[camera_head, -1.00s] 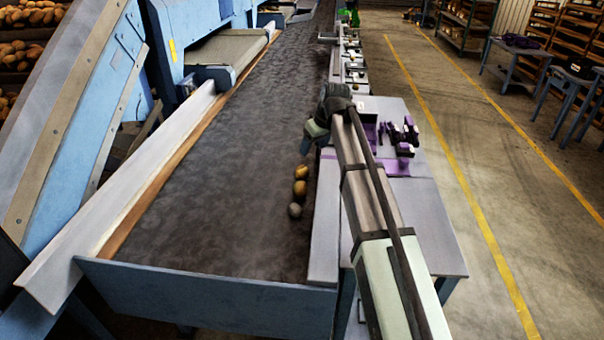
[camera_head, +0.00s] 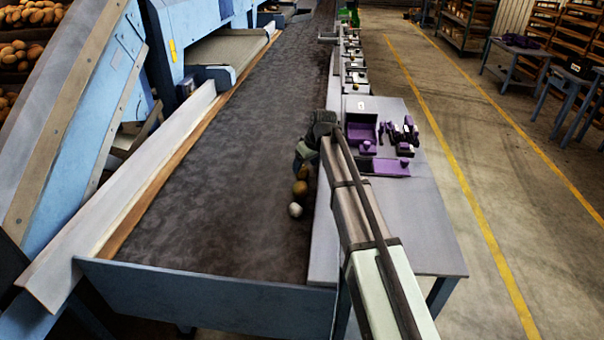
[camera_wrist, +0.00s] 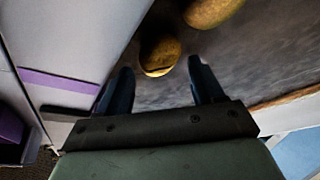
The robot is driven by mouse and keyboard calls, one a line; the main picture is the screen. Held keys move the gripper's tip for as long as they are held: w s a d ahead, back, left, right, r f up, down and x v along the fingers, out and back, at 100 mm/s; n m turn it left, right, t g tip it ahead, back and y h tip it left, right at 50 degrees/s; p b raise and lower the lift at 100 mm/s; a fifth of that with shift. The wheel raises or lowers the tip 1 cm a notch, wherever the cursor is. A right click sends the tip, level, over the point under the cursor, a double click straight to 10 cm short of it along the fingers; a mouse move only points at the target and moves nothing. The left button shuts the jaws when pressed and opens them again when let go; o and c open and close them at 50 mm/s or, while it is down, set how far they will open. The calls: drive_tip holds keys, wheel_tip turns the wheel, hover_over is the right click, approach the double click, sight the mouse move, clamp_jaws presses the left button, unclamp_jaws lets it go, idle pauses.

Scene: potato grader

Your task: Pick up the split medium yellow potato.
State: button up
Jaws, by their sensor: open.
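My gripper (camera_head: 302,158) is over the right side of the dark belt, close above a short row of potatoes. In the wrist view its two fingers (camera_wrist: 161,66) are apart and empty. A yellow-brown potato (camera_wrist: 160,56) lies ahead, between the lines of the fingertips, with a pale mark along its near edge; I cannot tell surely if this is the split. A second yellow potato (camera_wrist: 212,11) is farther off at the top edge, partly cut off. In the head view a brown-yellow potato (camera_head: 300,189) shows below the gripper, which partly hides the row.
A pale round potato (camera_head: 295,210) lies at the row's near end. The belt (camera_head: 210,190) is bare to the left. A grey side table (camera_head: 400,215) borders it on the right, with a purple tray (camera_head: 361,131) and small purple items (camera_head: 385,167).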

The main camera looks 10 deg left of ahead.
sight(303, 168)
drive_tip(key=x, duration=0.4)
drive_tip(key=shift+c, duration=0.4)
drive_tip(key=c, duration=0.7)
drive_tip(key=shift+o, duration=0.2)
wheel_tip(303, 168, up, 9)
drive_tip(key=shift+d+r, duration=0.1)
drive_tip(key=shift+r, duration=0.1)
drive_tip(key=d+r, duration=0.1)
drive_tip(key=d, duration=0.3)
drive_tip(key=w+d+r+m, duration=0.1)
drive_tip(key=d, duration=0.4)
drive_tip(key=w+d+r+m, duration=0.1)
drive_tip(key=d+r, duration=0.1)
drive_tip(key=d, duration=0.2)
drive_tip(key=shift+w+d+t+h, duration=0.25)
drive_tip(key=shift+d+t+h, duration=0.05)
drive_tip(key=s+d+r+n, duration=0.1)
drive_tip(key=s+d+n, duration=0.1)
drive_tip(key=s+d, duration=0.2)
drive_tip(key=shift+s+d+r, duration=0.2)
drive_tip(key=shift+d+r, duration=0.2)
drive_tip(key=shift+d, duration=0.5)
